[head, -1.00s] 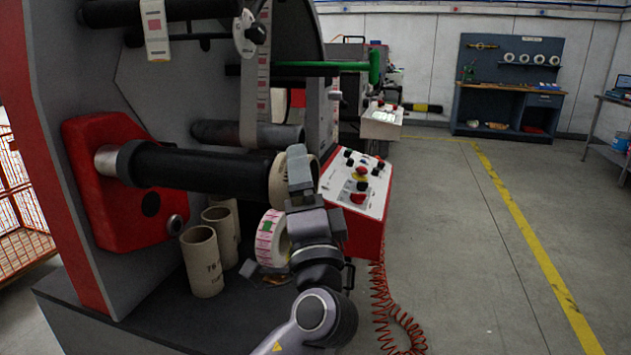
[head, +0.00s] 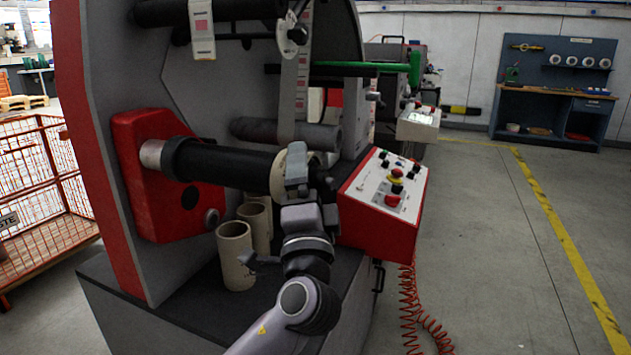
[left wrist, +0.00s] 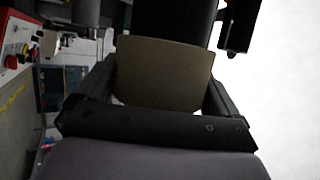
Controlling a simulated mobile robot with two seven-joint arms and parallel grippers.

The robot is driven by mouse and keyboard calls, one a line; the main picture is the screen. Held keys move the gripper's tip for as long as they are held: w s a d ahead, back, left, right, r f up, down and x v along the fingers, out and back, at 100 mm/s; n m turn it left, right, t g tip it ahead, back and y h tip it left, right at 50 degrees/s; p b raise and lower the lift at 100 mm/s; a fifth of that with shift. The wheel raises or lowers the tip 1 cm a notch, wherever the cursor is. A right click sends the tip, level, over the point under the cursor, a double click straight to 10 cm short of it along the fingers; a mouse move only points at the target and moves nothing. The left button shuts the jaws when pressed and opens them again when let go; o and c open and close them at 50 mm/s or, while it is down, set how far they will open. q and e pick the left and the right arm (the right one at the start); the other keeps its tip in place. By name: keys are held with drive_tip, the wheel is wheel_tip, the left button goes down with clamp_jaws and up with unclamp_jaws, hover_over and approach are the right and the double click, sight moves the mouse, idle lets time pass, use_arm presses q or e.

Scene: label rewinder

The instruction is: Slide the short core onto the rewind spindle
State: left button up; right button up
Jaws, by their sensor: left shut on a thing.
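The rewind spindle (head: 228,165) is a black horizontal shaft sticking out from a red housing on the machine. The short core (head: 280,172) is a tan ring around the spindle toward its free end, with black shaft showing on its machine side. My left gripper (head: 297,170) is shut on the core and hides part of it and the spindle's tip. In the left wrist view the tan core (left wrist: 165,75) sits between the two fingers, with the black spindle (left wrist: 185,20) beyond it. My right gripper is not in view.
Upright cardboard cores (head: 235,255) stand on the machine's base ledge below the spindle. A red control box (head: 385,195) with buttons is just right of my gripper. Another roller (head: 285,132) and a label web (head: 287,110) lie behind and above. Open floor is at right.

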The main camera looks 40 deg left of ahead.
sight(201, 180)
use_arm(q)
drive_tip(key=shift+s+a+b, duration=0.15)
drive_tip(key=shift+s+a, duration=0.6)
drive_tip(key=shift+a, duration=2.35)
drive_tip(key=shift+s+a+b, duration=0.2)
drive_tip(key=shift+s+a, duration=0.55)
drive_tip(key=shift+a, duration=2.35)
drive_tip(key=shift+s+a+b, duration=0.15)
drive_tip(key=shift+s+a, duration=0.6)
drive_tip(key=shift+a, duration=2.35)
drive_tip(key=o, duration=0.7)
drive_tip(key=shift+c, duration=0.2)
drive_tip(key=shift+s, duration=0.1)
drive_tip(key=shift+s+d+f+b, duration=0.15)
drive_tip(key=shift+s+f+b, duration=0.25)
drive_tip(key=shift+s, duration=0.1)
drive_tip(key=shift+s+d+f+b, duration=0.2)
drive_tip(key=shift+s+f+b, duration=0.2)
drive_tip(key=shift+s, duration=0.4)
drive_tip(key=shift+s+d+f+b, duration=0.15)
drive_tip(key=shift+s+f+b, duration=0.1)
drive_tip(key=shift+s+f, duration=0.4)
drive_tip(key=shift+s+d+f+b, duration=0.2)
drive_tip(key=shift+s+f+b, duration=0.15)
drive_tip(key=shift+s, duration=0.6)
drive_tip(key=shift+r, duration=0.1)
